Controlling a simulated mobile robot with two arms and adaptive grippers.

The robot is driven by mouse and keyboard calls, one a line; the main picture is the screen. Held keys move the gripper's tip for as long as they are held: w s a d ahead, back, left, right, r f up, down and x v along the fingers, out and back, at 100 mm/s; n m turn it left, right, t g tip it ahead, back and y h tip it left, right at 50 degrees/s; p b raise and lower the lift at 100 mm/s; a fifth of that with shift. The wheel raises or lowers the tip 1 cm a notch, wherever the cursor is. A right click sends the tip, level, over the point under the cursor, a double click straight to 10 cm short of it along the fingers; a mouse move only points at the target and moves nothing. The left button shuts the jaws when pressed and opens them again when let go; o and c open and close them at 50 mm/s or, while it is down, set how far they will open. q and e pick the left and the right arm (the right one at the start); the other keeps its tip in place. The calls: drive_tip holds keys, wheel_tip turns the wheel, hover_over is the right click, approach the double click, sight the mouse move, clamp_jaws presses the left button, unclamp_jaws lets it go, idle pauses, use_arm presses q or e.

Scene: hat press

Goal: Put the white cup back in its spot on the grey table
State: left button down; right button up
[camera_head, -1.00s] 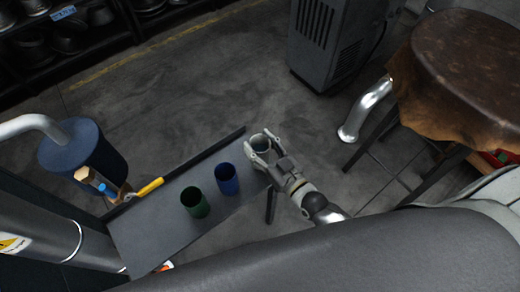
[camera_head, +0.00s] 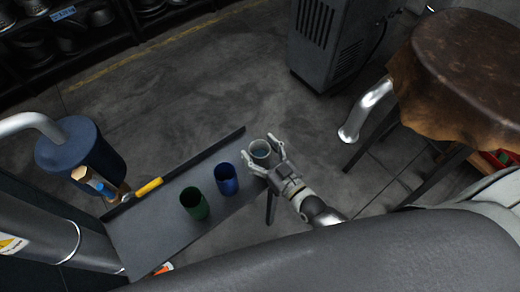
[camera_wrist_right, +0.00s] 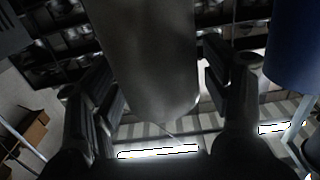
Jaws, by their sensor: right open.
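The white cup (camera_head: 260,150) stands upright, by the look of it, at the right end of the narrow grey table (camera_head: 150,228). Whether its base touches the table top is hidden. My right gripper (camera_head: 261,147) is open, with one finger on either side of the cup and gaps visible. In the right wrist view the cup (camera_wrist_right: 150,60) fills the middle between the spread fingers (camera_wrist_right: 165,100). A blue cup (camera_head: 227,181) and a green cup (camera_head: 195,204) stand left of it on the table. My left gripper is not in view.
The blue cup (camera_wrist_right: 294,45) also shows close by in the right wrist view. A yellow-handled tool (camera_head: 149,187) lies by the table's back edge. A round brown-topped stand (camera_head: 465,65) and a grey cabinet (camera_head: 335,45) stand beyond, with open floor between.

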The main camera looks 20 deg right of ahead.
drive_tip(key=shift+r, duration=0.25)
drive_tip(key=v, duration=1.2)
drive_tip(key=shift+b, duration=0.4)
drive_tip(key=shift+f, duration=0.1)
drive_tip(key=s+d+f+g+h, duration=0.1)
drive_tip(key=s+d+f+g, duration=0.15)
drive_tip(key=f, duration=0.65)
drive_tip(key=s+d+f+g+h, duration=0.1)
drive_tip(key=s+f+g+h, duration=0.15)
drive_tip(key=f, duration=0.65)
drive_tip(key=s+d+f+g+h, duration=0.1)
drive_tip(key=s+d+f+g, duration=0.15)
drive_tip(key=f, duration=0.65)
drive_tip(key=s+f+g+h, duration=0.1)
drive_tip(key=s+f+g, duration=0.3)
drive_tip(key=s, duration=0.5)
drive_tip(key=s+f+m+g, duration=0.1)
drive_tip(key=s+f+g, duration=0.3)
drive_tip(key=s+f, duration=0.5)
drive_tip(key=shift+s+m+h, duration=0.3)
drive_tip(key=shift+s+h, duration=0.05)
